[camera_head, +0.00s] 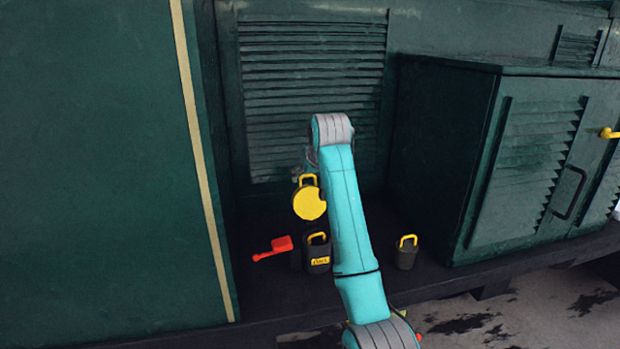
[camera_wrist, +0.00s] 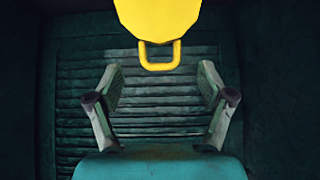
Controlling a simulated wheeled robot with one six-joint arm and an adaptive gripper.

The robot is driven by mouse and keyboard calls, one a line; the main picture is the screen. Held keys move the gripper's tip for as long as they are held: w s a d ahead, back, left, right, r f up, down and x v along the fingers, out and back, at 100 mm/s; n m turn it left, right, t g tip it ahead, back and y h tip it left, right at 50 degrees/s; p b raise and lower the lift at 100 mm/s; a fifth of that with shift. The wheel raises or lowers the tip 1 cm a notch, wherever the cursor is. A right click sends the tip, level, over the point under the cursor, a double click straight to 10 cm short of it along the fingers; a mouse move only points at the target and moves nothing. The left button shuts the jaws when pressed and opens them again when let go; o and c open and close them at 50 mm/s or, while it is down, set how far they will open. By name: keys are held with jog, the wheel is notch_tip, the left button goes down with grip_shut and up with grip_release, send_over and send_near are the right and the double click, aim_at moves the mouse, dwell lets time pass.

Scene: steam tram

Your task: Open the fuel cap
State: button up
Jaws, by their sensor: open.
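The round yellow fuel cap (camera_head: 308,204) has a loop handle on its upper edge and stands in front of the dark louvred wall, partly covered by my arm. In the wrist view the yellow cap (camera_wrist: 158,16) is cut off by the top edge, with its loop handle (camera_wrist: 160,67) pointing down the picture. My gripper (camera_wrist: 161,78) is open and empty. Its two fingers stand to either side of the handle in the picture, apart from it. How far the fingertips are from the handle in depth is unclear. In the head view the fingers are mostly hidden behind my arm.
A dark canister (camera_head: 317,255) with a yellow handle and label stands below the cap, beside a red scoop (camera_head: 273,248). A smaller dark pot (camera_head: 406,256) with a yellow handle stands to the right. A green louvred cabinet (camera_head: 525,165) is at right; a green panel (camera_head: 95,180) at left.

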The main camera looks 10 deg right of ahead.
jog(key=v, duration=0.9)
jog(key=shift+s+r, duration=0.2)
jog(key=shift+r, duration=0.1)
